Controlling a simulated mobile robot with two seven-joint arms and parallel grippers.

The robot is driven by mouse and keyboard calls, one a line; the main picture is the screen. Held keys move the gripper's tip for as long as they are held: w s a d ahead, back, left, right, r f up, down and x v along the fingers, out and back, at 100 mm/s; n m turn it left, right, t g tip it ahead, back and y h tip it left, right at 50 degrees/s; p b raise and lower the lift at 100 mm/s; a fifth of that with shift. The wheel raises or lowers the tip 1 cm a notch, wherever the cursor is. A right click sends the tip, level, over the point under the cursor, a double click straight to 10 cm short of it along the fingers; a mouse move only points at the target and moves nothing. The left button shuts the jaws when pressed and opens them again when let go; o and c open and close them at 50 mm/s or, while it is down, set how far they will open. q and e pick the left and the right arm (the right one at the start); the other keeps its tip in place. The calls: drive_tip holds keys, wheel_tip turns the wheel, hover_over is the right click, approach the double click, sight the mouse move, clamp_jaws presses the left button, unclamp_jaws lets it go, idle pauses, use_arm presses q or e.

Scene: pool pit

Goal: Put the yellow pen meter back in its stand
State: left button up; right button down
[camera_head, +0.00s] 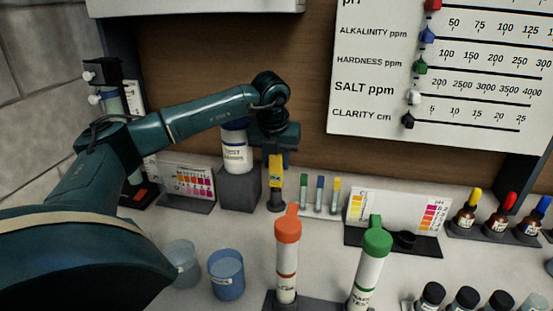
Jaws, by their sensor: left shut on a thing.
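The yellow pen meter (276,171) is upright near the middle of the camera_head view. My left gripper (277,156) is shut on its upper part from above. A small dark stand (276,203) is directly below the meter, at the back of the counter. The meter's lower end meets or overlaps the stand in this view. I cannot tell whether it is seated in the stand or just above it. My right gripper is not in view.
A white bottle (235,157) on a grey block (239,190) stands close left. Thin test tubes (320,194) stand close right. Orange-capped (287,260) and green-capped (370,265) tubes stand in front. Blue (227,275) and clear (182,262) cups are front left.

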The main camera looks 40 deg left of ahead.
use_arm(q)
drive_tip(key=shift+f, duration=0.15)
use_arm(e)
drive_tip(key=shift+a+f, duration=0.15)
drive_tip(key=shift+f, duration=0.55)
use_arm(q)
drive_tip(key=shift+f+b, duration=0.65)
drive_tip(key=shift+f, duration=0.05)
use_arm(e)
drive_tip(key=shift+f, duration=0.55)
use_arm(q)
drive_tip(key=o, duration=1.1)
drive_tip(key=shift+r, duration=0.1)
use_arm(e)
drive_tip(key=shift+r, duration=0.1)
use_arm(q)
drive_tip(key=shift+r+p, duration=2.9)
drive_tip(key=shift+r, duration=0.75)
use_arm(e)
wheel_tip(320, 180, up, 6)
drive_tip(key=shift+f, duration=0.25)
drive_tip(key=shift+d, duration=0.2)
